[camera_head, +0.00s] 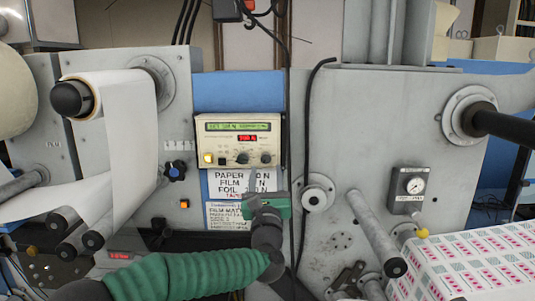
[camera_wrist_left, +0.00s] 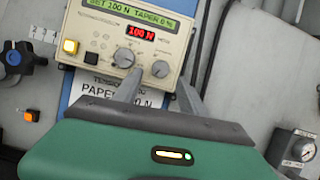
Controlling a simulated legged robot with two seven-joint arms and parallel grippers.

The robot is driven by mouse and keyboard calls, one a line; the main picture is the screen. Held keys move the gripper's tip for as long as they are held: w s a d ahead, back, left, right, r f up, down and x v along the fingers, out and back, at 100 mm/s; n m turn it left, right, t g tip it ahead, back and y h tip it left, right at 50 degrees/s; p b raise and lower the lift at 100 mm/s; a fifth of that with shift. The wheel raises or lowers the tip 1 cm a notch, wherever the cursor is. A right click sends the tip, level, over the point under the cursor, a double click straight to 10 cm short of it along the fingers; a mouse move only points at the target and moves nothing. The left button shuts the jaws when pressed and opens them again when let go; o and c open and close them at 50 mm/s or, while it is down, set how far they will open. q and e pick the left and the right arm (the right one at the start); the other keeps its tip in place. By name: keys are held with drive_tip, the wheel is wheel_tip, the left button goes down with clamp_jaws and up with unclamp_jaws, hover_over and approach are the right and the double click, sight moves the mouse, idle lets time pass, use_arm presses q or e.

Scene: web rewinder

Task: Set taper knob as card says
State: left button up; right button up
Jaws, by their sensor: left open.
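The beige tension control box (camera_head: 222,131) hangs at the middle of the machine; its green display reads SET 100 N TAPER 0 % in the left wrist view (camera_wrist_left: 125,12). A red readout (camera_wrist_left: 140,33) shows 100 N. The box has a larger left knob (camera_wrist_left: 123,57) and a smaller right knob (camera_wrist_left: 160,69); their labels are too small to read. The white card (camera_head: 228,186) below lists PAPER, FILM and FOIL values, partly hidden by my gripper. My left gripper (camera_wrist_left: 160,92) is open and empty, its fingers pointing up at the box just below the knobs.
A lit yellow button (camera_wrist_left: 71,46) sits on the box's left. A blue star knob (camera_head: 175,171) and an orange button (camera_head: 184,204) are further left. A gauge (camera_head: 414,186), a flanged hub (camera_head: 316,193) and rollers stand to the right. A black cable hangs close to the box's right.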

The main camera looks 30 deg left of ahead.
sight(262, 162)
use_arm(q)
drive_tip(key=w+a+p, duration=0.1)
drive_tip(key=w+a+r, duration=0.1)
drive_tip(key=a, duration=0.1)
drive_tip(key=shift+w+r+p, duration=0.2)
drive_tip(key=shift+w+p, duration=0.1)
drive_tip(key=shift+p, duration=0.05)
drive_tip(key=shift+w+d, duration=0.1)
drive_tip(key=shift+d, duration=0.65)
drive_tip(key=shift+d+r, duration=0.1)
drive_tip(key=shift+d, duration=0.1)
drive_tip(key=shift+c, duration=3.5)
drive_tip(key=shift+s+a, duration=0.2)
drive_tip(key=shift+a, duration=0.3)
clamp_jaws()
drive_tip(key=shift+d, duration=0.1)
use_arm(e)
drive_tip(key=v, duration=0.3)
